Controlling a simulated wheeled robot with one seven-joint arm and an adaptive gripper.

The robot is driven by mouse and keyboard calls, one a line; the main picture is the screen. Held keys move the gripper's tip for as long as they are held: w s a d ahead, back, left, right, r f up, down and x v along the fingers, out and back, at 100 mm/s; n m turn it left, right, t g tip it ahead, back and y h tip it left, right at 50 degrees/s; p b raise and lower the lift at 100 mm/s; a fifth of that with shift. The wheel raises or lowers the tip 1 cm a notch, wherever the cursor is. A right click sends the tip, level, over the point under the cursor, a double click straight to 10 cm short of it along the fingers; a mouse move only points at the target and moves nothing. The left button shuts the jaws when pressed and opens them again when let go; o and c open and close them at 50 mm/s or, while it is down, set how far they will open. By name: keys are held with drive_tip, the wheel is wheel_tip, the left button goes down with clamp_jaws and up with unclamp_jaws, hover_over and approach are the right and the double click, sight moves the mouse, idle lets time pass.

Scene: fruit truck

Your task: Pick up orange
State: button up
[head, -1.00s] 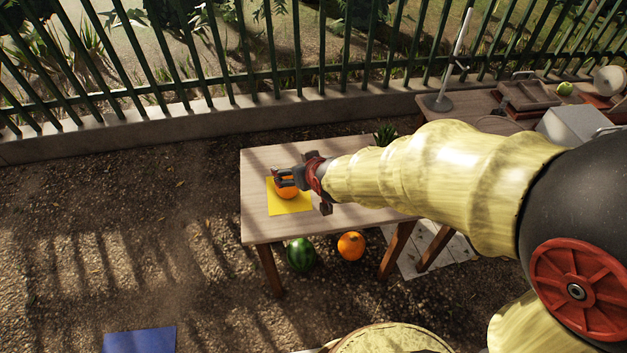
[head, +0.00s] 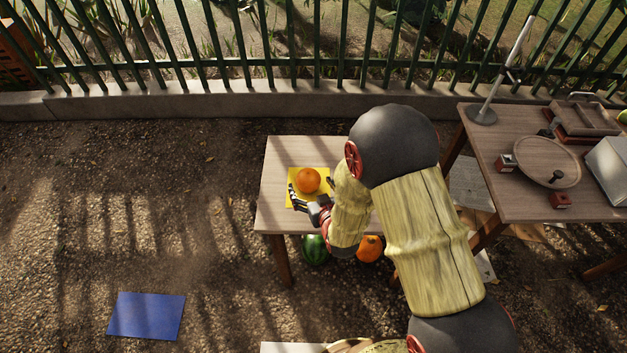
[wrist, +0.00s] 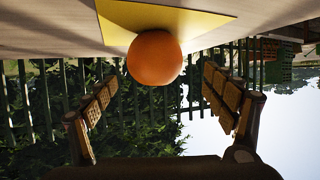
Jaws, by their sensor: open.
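The orange (head: 307,180) sits on a yellow square mat (head: 321,200) on the small wooden table (head: 275,208). In the wrist view the orange (wrist: 154,58) is ahead, near the top middle, in line with the gap between the fingers. The wrist picture looks upside down, with the table at the top. My gripper (head: 312,195) is open and empty, at the near side of the orange. In the wrist view its two fingers (wrist: 168,98) are spread wide to either side.
A watermelon (head: 315,249) and a pumpkin-like orange fruit (head: 369,248) lie on the ground by the table. A larger table (head: 500,195) with a scale and boxes stands at right. A blue mat (head: 146,315) lies on open ground at lower left. A green fence (head: 240,50) runs behind.

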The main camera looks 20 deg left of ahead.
sight(309, 178)
drive_tip(key=x, duration=0.1)
drive_tip(key=b+x, duration=0.1)
drive_tip(key=x, duration=0.1)
drive_tip(key=b+x, duration=0.1)
drive_tip(key=x, duration=0.1)
drive_tip(key=shift+w+d+f, duration=0.2)
drive_tip(key=shift+d+f, duration=0.15)
drive_tip(key=shift+f, duration=0.05)
drive_tip(key=shift+w+a, duration=0.15)
drive_tip(key=shift+w, duration=0.1)
drive_tip(key=shift+c, duration=1.3)
drive_tip(key=c, duration=1.1)
drive_tip(key=shift+r, duration=0.1)
drive_tip(key=shift+c, duration=0.7)
